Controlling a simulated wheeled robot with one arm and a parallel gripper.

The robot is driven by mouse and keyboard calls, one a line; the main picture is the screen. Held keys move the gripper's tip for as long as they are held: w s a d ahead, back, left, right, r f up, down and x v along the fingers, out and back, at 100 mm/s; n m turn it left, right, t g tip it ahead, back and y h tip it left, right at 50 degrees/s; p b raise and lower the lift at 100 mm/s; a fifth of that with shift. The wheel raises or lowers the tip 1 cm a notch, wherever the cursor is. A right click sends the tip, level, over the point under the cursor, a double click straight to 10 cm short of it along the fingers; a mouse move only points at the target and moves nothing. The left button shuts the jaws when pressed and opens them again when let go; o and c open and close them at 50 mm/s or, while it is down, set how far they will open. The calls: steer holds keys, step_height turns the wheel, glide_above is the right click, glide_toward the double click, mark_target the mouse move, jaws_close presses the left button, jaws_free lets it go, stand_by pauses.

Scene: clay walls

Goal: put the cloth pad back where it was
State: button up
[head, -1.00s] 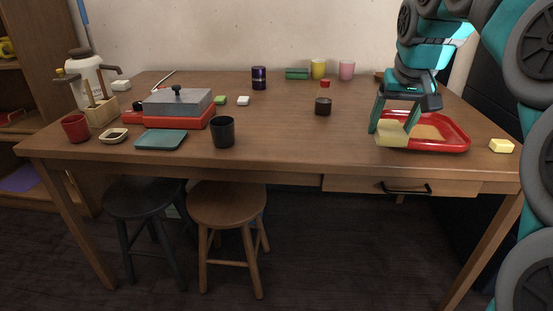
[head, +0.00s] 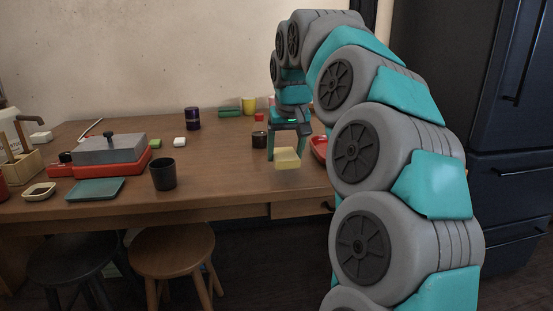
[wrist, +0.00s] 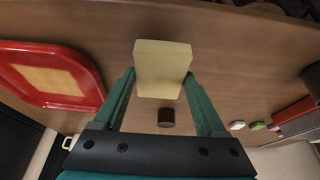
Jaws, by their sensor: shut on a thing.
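A pale yellow block-like pad (head: 286,160), which I take to be the cloth pad, is between the fingers of my gripper (head: 287,150). My gripper is shut on it and holds it above the front part of the table. In the wrist view the pad (wrist: 162,66) sits between both fingertips (wrist: 160,76). A red tray (wrist: 97,98) with a tan square inside lies on the table, left of the pad in the wrist view. In the head view my arm hides most of the tray (head: 318,148).
On the wooden table (head: 225,165) a dark bottle with a red cap (head: 259,134) stands behind the pad. A black cup (head: 163,174), teal plate (head: 95,190) and red box with a grey lid (head: 108,152) are at left. The tabletop between cup and gripper is clear.

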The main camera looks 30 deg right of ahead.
mark_target(277, 159)
steer(key=w, duration=0.4)
steer(key=shift+w+f, duration=0.1)
steer(key=shift+f, duration=1.9)
steer(key=shift+f, duration=0.1)
steer(key=o, duration=1.2)
steer(key=shift+o, duration=0.2)
steer(key=v, duration=1.2)
steer(key=shift+a, duration=0.1)
